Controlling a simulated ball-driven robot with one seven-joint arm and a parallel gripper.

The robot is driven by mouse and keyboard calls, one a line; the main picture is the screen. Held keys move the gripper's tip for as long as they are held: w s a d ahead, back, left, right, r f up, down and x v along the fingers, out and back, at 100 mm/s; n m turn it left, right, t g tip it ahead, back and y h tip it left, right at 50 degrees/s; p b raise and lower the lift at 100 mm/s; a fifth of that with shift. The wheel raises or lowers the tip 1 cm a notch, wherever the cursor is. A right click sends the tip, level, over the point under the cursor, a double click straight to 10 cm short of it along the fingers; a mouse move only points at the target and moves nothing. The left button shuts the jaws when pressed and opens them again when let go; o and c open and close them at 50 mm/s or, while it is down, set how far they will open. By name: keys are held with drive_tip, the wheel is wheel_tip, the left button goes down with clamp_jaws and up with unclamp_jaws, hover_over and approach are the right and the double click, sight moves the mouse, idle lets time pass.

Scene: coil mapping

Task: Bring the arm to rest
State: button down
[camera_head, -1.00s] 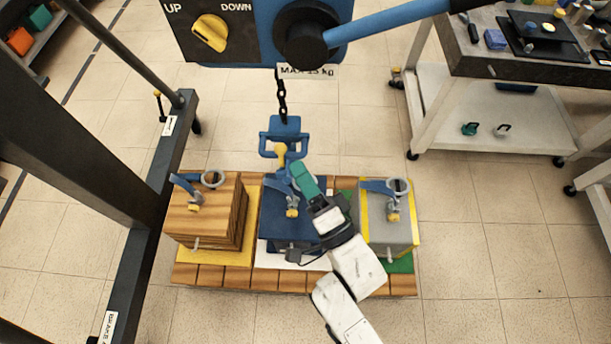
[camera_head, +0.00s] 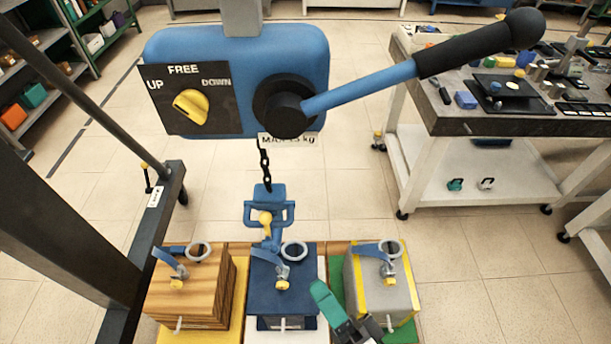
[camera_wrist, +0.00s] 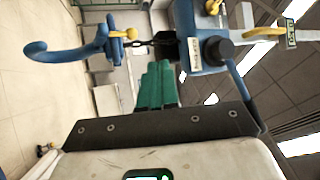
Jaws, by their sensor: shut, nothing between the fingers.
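My gripper (camera_head: 322,292), with green fingers, is at the lower middle of the head view, in front of the gap between the blue block and the grey block. It is shut and empty. In the wrist view its green fingers (camera_wrist: 157,85) lie together. The rest of my arm is mostly below the head view's lower edge. The blue hook block (camera_head: 268,213) hangs on a black chain (camera_head: 264,165) behind the gripper, over the blue block (camera_head: 262,270). Whether the hook touches the block's ring I cannot tell.
A wooden block (camera_head: 185,300) stands left and a grey block with yellow edges (camera_head: 368,290) right, each with a ring. The hoist (camera_head: 235,55) with its yellow knob (camera_head: 190,107) and long lever (camera_head: 360,88) is above. A dark post (camera_head: 60,220) stands left, a workbench (camera_head: 480,120) right.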

drive_tip(key=w+d+f+n+g+h, duration=0.35)
drive_tip(key=d+f+g+h, duration=0.45)
drive_tip(key=d+f, duration=0.4)
drive_tip(key=s+d+f+n+g+h, duration=0.1)
drive_tip(key=s+d+g, duration=0.3)
drive_tip(key=s, duration=0.4)
drive_tip(key=s+d+f+n+g+h, duration=0.2)
drive_tip(key=s+d+n+g+h, duration=0.1)
drive_tip(key=s+d+g, duration=0.2)
drive_tip(key=s+d, duration=0.2)
drive_tip(key=shift+s+d+f, duration=0.15)
drive_tip(key=shift+s+d, duration=0.05)
drive_tip(key=shift+s, duration=0.2)
